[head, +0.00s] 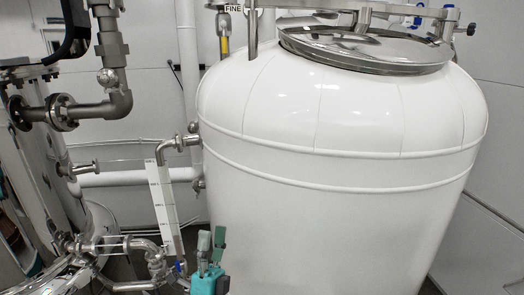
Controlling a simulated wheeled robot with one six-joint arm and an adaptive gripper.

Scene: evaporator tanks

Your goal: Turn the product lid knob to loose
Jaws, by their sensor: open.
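The product lid (368,48) is a round, shiny metal cover on top of the large white tank (340,190), at the upper right of the head view. It looks shut. A metal clamp bar (400,11) runs across above it. A small dark knob (471,29) sticks out at the right end of the bar; I take it as the lid knob, but cannot tell whether it is tight or loose. My gripper is not in view.
Metal pipes (112,75) and another tank (35,165) stand at the left. A sight gauge with a white scale (162,205) runs beside the white tank. A teal fitting (207,280) stands at the bottom. White wall panels (500,110) lie behind.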

